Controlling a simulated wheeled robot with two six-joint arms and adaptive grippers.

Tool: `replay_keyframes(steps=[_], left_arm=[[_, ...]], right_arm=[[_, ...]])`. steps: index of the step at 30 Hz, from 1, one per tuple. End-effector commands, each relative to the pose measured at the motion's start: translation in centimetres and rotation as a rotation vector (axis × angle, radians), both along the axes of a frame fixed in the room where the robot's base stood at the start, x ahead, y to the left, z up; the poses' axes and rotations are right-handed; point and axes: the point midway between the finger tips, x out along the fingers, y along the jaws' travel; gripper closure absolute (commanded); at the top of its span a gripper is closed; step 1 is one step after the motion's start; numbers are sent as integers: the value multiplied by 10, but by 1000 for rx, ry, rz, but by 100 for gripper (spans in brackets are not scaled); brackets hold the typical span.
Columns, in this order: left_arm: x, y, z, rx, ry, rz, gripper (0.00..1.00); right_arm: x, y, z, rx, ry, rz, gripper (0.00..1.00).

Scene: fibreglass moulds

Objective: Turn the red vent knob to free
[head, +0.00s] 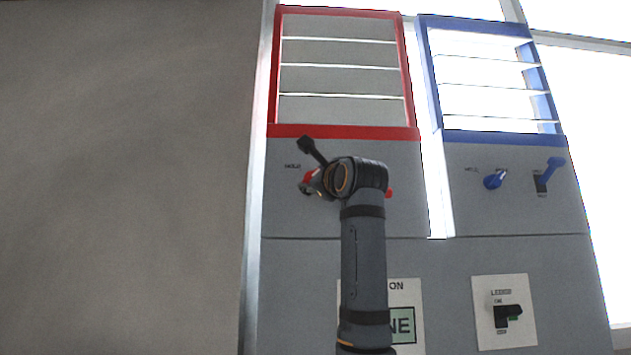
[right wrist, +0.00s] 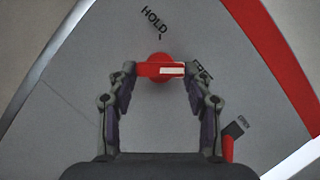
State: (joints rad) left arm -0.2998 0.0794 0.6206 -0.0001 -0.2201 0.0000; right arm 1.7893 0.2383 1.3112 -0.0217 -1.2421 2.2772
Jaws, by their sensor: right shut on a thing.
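The red vent knob (right wrist: 160,57) is on the grey panel in the right wrist view. Its bar lies level between the fingertips of my right gripper (right wrist: 160,70), which is shut on it. The white mark on the bar points right, toward a dark label (right wrist: 203,71) partly hidden by the right finger. The HOLD label (right wrist: 154,20) is above the knob, and the white mark does not point at it. In the head view the knob (head: 309,177) is partly hidden by my right gripper (head: 310,187). My left gripper is not in view.
A red lever (right wrist: 230,138) is to the right below the knob. The red louvre frame (head: 345,132) is above. A blue louvre frame (head: 505,137), blue knob (head: 494,181) and blue lever (head: 548,174) are on the right. A black switch (head: 507,314) sits low on the right.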

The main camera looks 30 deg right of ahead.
Motion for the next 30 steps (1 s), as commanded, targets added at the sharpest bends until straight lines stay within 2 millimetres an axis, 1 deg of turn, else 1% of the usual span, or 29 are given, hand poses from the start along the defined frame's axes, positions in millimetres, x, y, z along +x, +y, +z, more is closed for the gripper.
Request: replay_keyframes(steps=[1,10,11,15,16,26,29,30], left_arm=[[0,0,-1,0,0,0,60],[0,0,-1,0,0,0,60],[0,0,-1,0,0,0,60],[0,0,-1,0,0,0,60],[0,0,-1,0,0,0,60],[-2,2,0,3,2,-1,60],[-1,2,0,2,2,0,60],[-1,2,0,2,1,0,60]], right_arm=[[2,0,-3,5,7,1,81],[2,0,-4,6,8,2,81],[2,0,-4,6,9,2,48],[2,0,-3,5,7,1,29],[2,0,-3,4,6,2,26],[-1,0,-2,3,2,0,26],[-11,3,-4,2,1,1,26],[-18,5,-6,2,0,0,26]])
